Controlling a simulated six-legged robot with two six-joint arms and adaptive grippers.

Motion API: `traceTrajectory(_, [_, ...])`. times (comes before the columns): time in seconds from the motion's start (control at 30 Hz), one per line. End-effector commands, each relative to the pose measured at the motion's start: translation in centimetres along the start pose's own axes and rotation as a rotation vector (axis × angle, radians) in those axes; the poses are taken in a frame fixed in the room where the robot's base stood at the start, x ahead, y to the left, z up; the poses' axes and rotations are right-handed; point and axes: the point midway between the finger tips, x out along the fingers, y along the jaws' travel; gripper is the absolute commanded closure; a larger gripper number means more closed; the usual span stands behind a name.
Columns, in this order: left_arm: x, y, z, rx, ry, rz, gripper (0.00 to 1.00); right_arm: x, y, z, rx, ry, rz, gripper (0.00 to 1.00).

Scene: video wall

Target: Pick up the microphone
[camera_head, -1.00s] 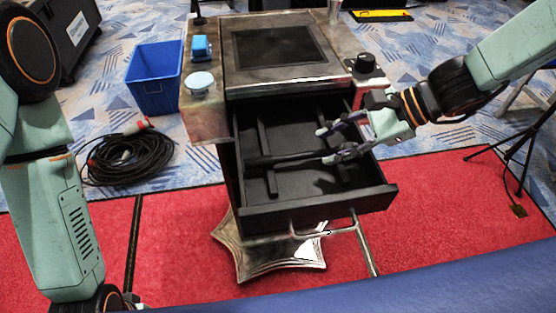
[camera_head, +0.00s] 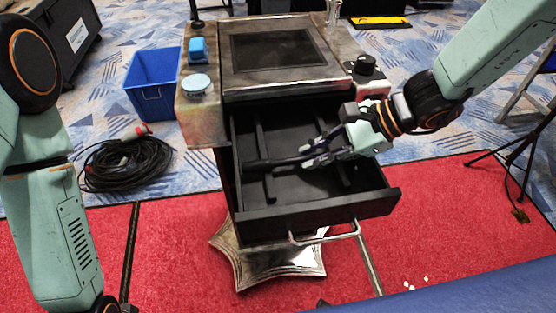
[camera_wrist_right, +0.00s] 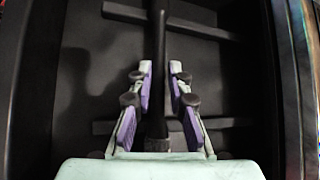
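The microphone (camera_head: 274,161) is long, slim and black. It lies in the open black drawer (camera_head: 318,216), with its left part showing in the head view and the rest hidden behind my gripper. In the right wrist view the microphone (camera_wrist_right: 158,45) runs upright between the fingers. My right gripper (camera_head: 308,155) is inside the drawer at the microphone's right part. Its purple-padded fingers (camera_wrist_right: 160,88) stand on either side of the shaft, partly closed, with narrow dark gaps still visible. My left gripper is out of view; only the left arm shows.
The drawer's side walls and front, with a metal handle (camera_head: 325,236), surround the gripper. Above is the cabinet top with a dark panel (camera_head: 278,47) and black knob (camera_head: 366,64). A blue bin (camera_head: 153,83) and coiled cable (camera_head: 127,163) are at left; a tripod (camera_head: 530,140) is at right.

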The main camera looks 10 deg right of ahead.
Motion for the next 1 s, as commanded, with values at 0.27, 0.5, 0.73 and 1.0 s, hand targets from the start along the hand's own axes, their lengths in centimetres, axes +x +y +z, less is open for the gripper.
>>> traceTrajectory(0.27, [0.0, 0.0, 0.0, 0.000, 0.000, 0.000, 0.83, 0.0, 0.0, 0.0, 0.000, 0.000, -0.001, 1.00])
traceTrajectory(0.5, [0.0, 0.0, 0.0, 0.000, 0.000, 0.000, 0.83, 0.0, -0.1, 0.0, 0.000, 0.000, -0.002, 1.00])
traceTrajectory(0.73, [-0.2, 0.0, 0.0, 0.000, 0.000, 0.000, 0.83, -0.5, -0.3, 0.5, -0.002, 0.000, -0.003, 1.00])
traceTrajectory(1.0, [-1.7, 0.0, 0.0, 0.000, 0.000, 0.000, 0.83, -4.0, -2.0, 3.9, -0.005, 0.000, -0.005, 1.00])
